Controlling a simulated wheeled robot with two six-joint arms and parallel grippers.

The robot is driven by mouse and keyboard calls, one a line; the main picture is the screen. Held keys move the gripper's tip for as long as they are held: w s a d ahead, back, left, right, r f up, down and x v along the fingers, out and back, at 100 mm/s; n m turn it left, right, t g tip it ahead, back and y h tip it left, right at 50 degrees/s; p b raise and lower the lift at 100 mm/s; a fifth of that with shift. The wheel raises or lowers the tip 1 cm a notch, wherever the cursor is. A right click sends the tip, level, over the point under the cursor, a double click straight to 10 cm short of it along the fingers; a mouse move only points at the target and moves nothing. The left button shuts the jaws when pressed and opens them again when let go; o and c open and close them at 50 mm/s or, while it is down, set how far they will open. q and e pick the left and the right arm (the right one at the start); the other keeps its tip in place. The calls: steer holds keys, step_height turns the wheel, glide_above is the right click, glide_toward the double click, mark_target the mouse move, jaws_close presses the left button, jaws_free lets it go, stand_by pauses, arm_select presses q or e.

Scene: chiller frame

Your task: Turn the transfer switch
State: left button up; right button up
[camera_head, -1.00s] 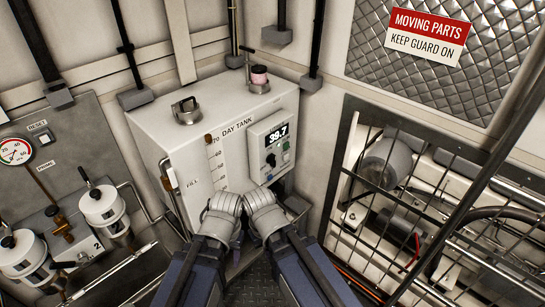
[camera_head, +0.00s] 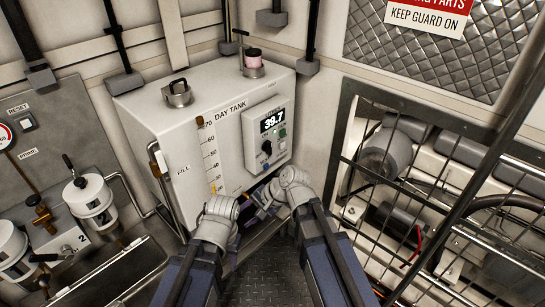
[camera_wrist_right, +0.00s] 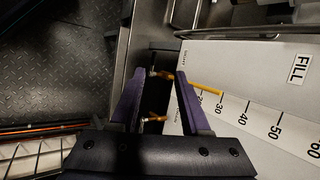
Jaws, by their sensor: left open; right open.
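A black rotary knob (camera_head: 267,147), which looks like the transfer switch, is on the grey control box (camera_head: 281,127) under the 39.7 display. The box is on the front of the white day tank (camera_head: 150,117). My right gripper (camera_head: 262,196) is below the box, open and apart from the knob.
A barred guard (camera_head: 425,190) covers machinery on the right. White filter canisters (camera_head: 92,203) and a metal tray (camera_head: 115,275) are on the left. A pipe handle (camera_head: 140,205) is beside the tank. Dark tread-plate floor (camera_head: 262,275) shows between my arms.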

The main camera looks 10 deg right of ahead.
steer(key=w+d+r+m+t+y+b, duration=0.2)
steer(key=w+d+m+t+y+b, duration=0.15)
steer(key=w+m, duration=0.45)
steer(key=m+t+b, duration=0.4)
steer(key=m+t, duration=0.4)
steer(key=m, duration=0.5)
glide_toward(271, 143)
steer(key=w, duration=0.1)
steer(key=shift+n, duration=0.3)
steer(key=shift+x, duration=4.25)
arm_select(q)
step_height(271, 143, down, 9)
steer(key=shift+f, duration=0.2)
arm_select(e)
steer(key=shift+s+a+f, duration=0.1)
steer(key=shift+a+f, duration=0.05)
jaws_close()
